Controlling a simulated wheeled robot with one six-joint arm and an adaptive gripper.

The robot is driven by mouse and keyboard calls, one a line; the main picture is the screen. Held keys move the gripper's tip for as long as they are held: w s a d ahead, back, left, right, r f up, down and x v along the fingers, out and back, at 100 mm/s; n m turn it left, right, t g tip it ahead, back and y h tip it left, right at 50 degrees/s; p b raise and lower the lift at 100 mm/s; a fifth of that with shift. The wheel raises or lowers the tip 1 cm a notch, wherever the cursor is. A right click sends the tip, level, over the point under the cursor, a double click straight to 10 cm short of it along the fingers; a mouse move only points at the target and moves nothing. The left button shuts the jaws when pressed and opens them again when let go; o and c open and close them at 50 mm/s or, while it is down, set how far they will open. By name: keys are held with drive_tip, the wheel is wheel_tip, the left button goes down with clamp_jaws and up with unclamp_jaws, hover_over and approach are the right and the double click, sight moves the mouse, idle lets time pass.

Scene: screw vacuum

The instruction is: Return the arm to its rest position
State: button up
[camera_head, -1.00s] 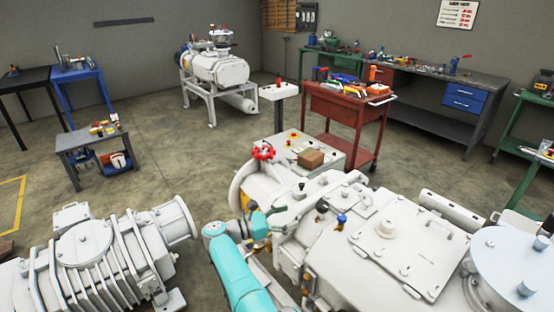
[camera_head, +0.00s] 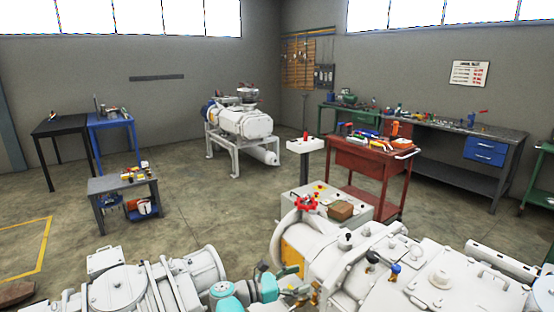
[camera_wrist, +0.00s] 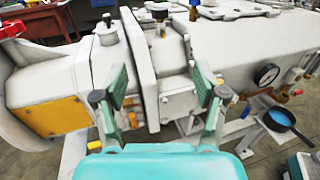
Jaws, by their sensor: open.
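My gripper (camera_wrist: 160,100) is open and empty in the wrist view. Its two green-padded fingers stand apart in front of the white vacuum machine (camera_wrist: 60,65), and I cannot tell whether they touch it. In the head view my turquoise arm shows at the bottom middle, between the large white machine (camera_head: 415,270) on the right and a ribbed white machine (camera_head: 130,285) on the left. My gripper (camera_head: 292,280) is small there, close to the large machine's left side, and its fingers are hard to make out.
The large machine carries a red handwheel (camera_head: 305,203), a blue-topped valve (camera_head: 395,270) and a pressure gauge (camera_wrist: 266,74). A red tool cart (camera_head: 370,165) and a white pedestal (camera_head: 305,146) stand behind it. A small grey table (camera_head: 110,184) stands left. Open floor (camera_head: 210,205) lies between.

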drive_tip(key=s+d+f+n+t, duration=0.75)
drive_tip(key=d+f+n, duration=0.2)
drive_tip(key=f, duration=0.25)
drive_tip(key=s+d+f+n+t+y, duration=0.2)
drive_tip(key=s+n+t+y, duration=0.1)
drive_tip(key=s+n, duration=0.45)
drive_tip(key=s+d+f+n+t+y, duration=0.25)
drive_tip(key=s+n, duration=0.35)
drive_tip(key=s, duration=0.3)
drive_tip(key=s+r+n+y, duration=0.3)
drive_tip(key=s+n+y, duration=0.7)
drive_tip(key=s+n, duration=0.95)
drive_tip(key=s+a+r+n+g, duration=0.1)
drive_tip(key=s+r+n, duration=0.3)
drive_tip(key=s, duration=0.5)
drive_tip(key=s+a+r+n+g+y, duration=0.1)
drive_tip(key=s+r+n+g, duration=0.2)
drive_tip(key=s+r, duration=0.5)
drive_tip(key=shift+s+n, duration=0.35)
drive_tip(key=shift+s, duration=0.85)
drive_tip(key=shift+f+y, duration=0.1)
drive_tip(key=shift+y, duration=0.15)
